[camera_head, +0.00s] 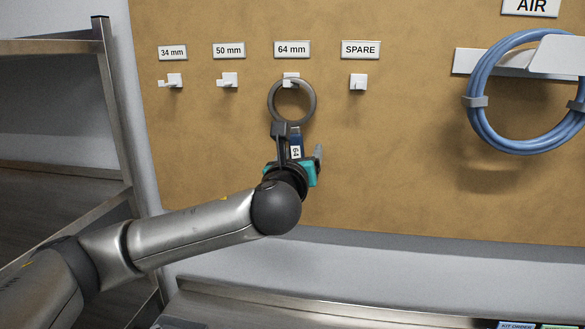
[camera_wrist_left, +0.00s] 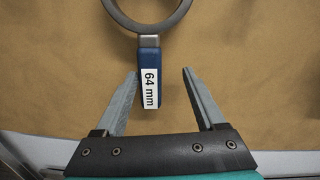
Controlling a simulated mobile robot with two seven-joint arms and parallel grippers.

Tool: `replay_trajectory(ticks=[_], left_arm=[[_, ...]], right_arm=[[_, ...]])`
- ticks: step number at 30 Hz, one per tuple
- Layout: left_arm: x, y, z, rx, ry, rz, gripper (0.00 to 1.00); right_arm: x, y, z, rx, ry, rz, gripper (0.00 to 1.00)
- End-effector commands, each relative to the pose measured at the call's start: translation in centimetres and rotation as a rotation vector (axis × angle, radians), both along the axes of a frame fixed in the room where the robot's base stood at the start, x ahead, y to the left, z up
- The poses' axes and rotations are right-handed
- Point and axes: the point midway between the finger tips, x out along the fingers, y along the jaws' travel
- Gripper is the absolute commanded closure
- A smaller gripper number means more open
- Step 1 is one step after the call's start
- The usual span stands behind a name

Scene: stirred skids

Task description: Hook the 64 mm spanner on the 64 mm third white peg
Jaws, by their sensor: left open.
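The 64 mm spanner has a grey ring (camera_head: 270,104) and a blue handle (camera_head: 297,137) with a white 64 label. It hangs upright at the third white peg (camera_head: 291,77), under the 64 mm sign (camera_head: 292,49). The ring's top is at the peg, which shows inside and over it. My right gripper is not in view.
Other white pegs sit under the 34 mm (camera_head: 174,81), 50 mm (camera_head: 228,80) and SPARE (camera_head: 358,82) signs and are empty. A blue air hose (camera_head: 480,125) hangs at the right. A metal shelf (camera_head: 65,46) stands at the left. The board below the pegs is clear.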

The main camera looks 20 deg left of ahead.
Motion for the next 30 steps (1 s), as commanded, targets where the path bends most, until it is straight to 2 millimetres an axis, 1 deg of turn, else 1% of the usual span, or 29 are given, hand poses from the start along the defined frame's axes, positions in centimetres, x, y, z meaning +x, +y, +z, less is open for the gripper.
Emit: replay_trajectory(ticks=[11,21,24,30], left_arm=[[-5.7,-1.5,0.2,0.001,0.002,-0.003,0.28],[-11.8,-3.1,0.1,-0.002,0.002,-0.004,0.28],[-12.0,-3.1,0.3,0.0,0.004,0.003,0.28],[-13.0,-3.3,0.3,0.001,0.004,0.003,0.28]], right_arm=[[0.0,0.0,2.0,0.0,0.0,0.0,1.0],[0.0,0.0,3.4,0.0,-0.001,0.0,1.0],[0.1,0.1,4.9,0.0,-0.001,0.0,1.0],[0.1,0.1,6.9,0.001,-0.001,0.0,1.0]])
